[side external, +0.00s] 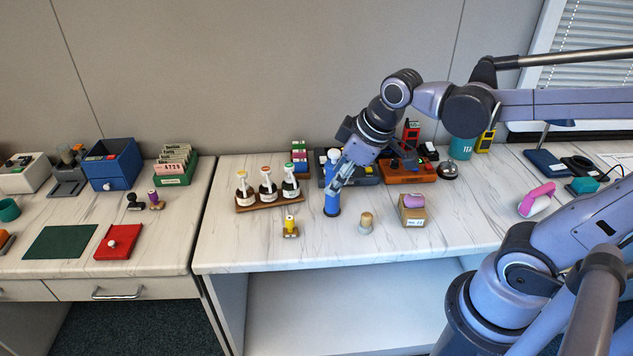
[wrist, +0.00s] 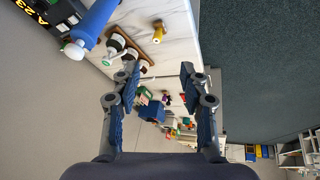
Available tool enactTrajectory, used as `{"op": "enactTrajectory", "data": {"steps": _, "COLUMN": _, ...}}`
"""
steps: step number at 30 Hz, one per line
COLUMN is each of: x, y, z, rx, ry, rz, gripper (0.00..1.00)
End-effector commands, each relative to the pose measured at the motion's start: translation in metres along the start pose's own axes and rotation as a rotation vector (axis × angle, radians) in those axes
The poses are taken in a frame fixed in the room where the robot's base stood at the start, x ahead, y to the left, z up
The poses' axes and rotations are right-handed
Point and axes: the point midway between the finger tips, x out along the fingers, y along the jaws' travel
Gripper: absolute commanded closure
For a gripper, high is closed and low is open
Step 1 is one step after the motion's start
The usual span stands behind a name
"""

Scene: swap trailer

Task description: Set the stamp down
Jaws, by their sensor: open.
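My gripper (side external: 340,176) is open beside the tall blue cylinder (side external: 332,195) with a white top on the right-hand counter. In the wrist view the fingers (wrist: 158,76) are wide apart with nothing between them, and the blue cylinder (wrist: 94,22) lies off to the left. Several stamp-like pieces are in view: a yellow-handled one (side external: 290,226) on the counter, a tan knob-shaped one (side external: 366,222) standing near the front, and a dark one (side external: 134,201) beside a purple-handled one (side external: 154,200) on the left counter. I cannot tell which is the task's stamp.
A wooden rack (side external: 270,201) of dropper bottles stands left of the blue cylinder. A cardboard box (side external: 414,217) with a purple piece on top is to the right. A red pad (side external: 119,240) and green mat (side external: 62,242) lie on the left counter. The right counter's front strip is clear.

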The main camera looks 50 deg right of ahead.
Motion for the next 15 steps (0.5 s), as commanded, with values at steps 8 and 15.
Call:
{"op": "enactTrajectory", "data": {"steps": 8, "x": -0.009, "y": -0.013, "z": 0.035, "rx": 0.324, "ry": 0.124, "rz": 0.032, "gripper": 0.56}}
{"op": "enactTrajectory", "data": {"steps": 15, "x": -0.009, "y": -0.016, "z": 0.041, "rx": 0.402, "ry": 0.155, "rz": 0.033, "gripper": 0.56}}
